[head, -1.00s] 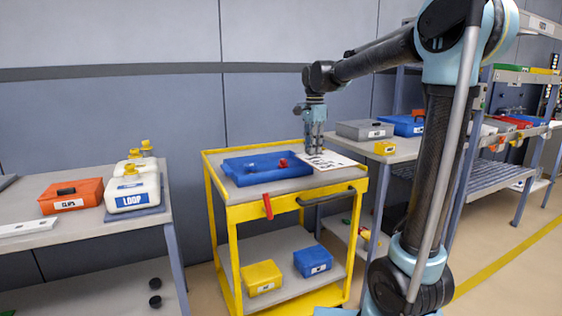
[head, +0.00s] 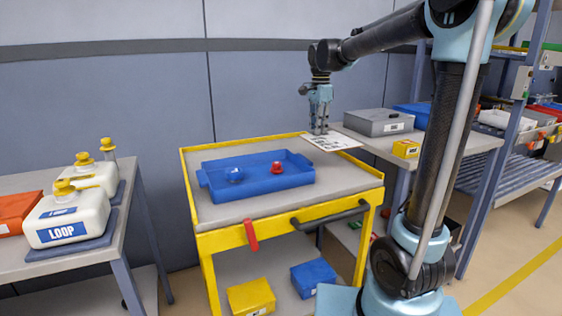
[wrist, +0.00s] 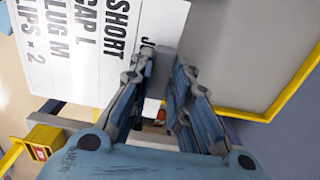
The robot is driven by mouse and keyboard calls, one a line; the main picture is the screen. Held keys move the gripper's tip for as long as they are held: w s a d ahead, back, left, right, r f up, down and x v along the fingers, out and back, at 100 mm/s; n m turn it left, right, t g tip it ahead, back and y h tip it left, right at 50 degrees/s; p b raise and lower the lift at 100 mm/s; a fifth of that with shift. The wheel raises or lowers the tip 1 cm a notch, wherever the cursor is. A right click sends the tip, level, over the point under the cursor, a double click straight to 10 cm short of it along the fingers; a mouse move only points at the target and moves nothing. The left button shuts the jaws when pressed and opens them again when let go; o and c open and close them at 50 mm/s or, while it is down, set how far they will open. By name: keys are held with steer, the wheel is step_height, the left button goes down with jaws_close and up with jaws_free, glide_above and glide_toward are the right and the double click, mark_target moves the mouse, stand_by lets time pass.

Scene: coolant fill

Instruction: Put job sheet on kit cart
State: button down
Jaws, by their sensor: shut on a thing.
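My gripper (head: 320,131) is shut on the white job sheet (head: 335,142), gripping it near one edge. The sheet is roughly flat, at the back right corner of the yellow kit cart (head: 222,213), and reaches past the cart's right side in the picture. Whether it touches the cart top is unclear. In the wrist view the job sheet (wrist: 95,45) fills the upper left with large black print, partly hidden by my gripper (wrist: 160,85). The cart's grey top and yellow rim (wrist: 250,112) show to the right there.
A blue tray (head: 215,190) on the cart top holds a blue and a red part. A grey case (head: 378,122) and a yellow box (head: 405,149) stand on the bench at right. White LOOP jugs (head: 65,222) stand on the left bench. The cart top's front right is clear.

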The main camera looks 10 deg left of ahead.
glide_above(317, 160)
steer(key=f, duration=0.5)
steer(key=shift+w, duration=0.3)
steer(key=shift+f, duration=2.35)
steer(key=c, duration=1.5)
jaws_free()
steer(key=shift+s, duration=0.1)
step_height(317, 160, up, 12)
